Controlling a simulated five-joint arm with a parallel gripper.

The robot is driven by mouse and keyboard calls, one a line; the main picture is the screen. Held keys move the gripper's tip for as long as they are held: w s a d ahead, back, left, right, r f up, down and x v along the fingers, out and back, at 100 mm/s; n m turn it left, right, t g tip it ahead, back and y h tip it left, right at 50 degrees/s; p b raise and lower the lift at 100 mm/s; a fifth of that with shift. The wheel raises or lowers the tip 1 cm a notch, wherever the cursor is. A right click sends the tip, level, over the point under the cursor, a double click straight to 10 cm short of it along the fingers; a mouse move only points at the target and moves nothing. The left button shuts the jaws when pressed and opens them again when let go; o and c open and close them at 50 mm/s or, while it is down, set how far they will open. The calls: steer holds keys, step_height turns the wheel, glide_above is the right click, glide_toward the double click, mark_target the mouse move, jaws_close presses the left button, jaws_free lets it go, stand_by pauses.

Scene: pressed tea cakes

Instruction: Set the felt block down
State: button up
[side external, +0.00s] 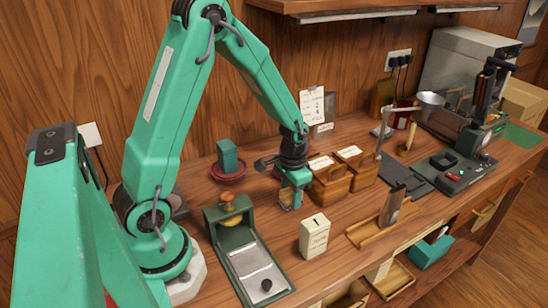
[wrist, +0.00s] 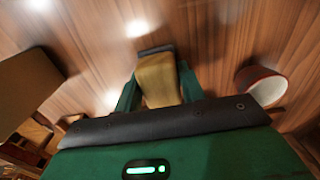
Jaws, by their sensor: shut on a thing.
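My gripper (side external: 290,197) is shut on a tan block with a dark grey strip at its far end, which I take to be the felt block (wrist: 158,82). In the wrist view the block sits between the two green fingers of my gripper (wrist: 157,92). In the side view only a small tan part of it (side external: 289,200) shows, low over the wooden table (side external: 283,232). I cannot tell whether its underside touches the table.
Wooden boxes with white labels (side external: 329,190) stand close to the right of my gripper. A green tray device (side external: 262,265) and a white carton (side external: 314,238) stand in front. Bare table lies between.

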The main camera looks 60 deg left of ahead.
steer(key=shift+f, duration=0.2)
steer(key=o, duration=1)
steer(key=shift+r, duration=0.15)
step_height(320, 180, up, 12)
stand_by(0.4)
stand_by(0.5)
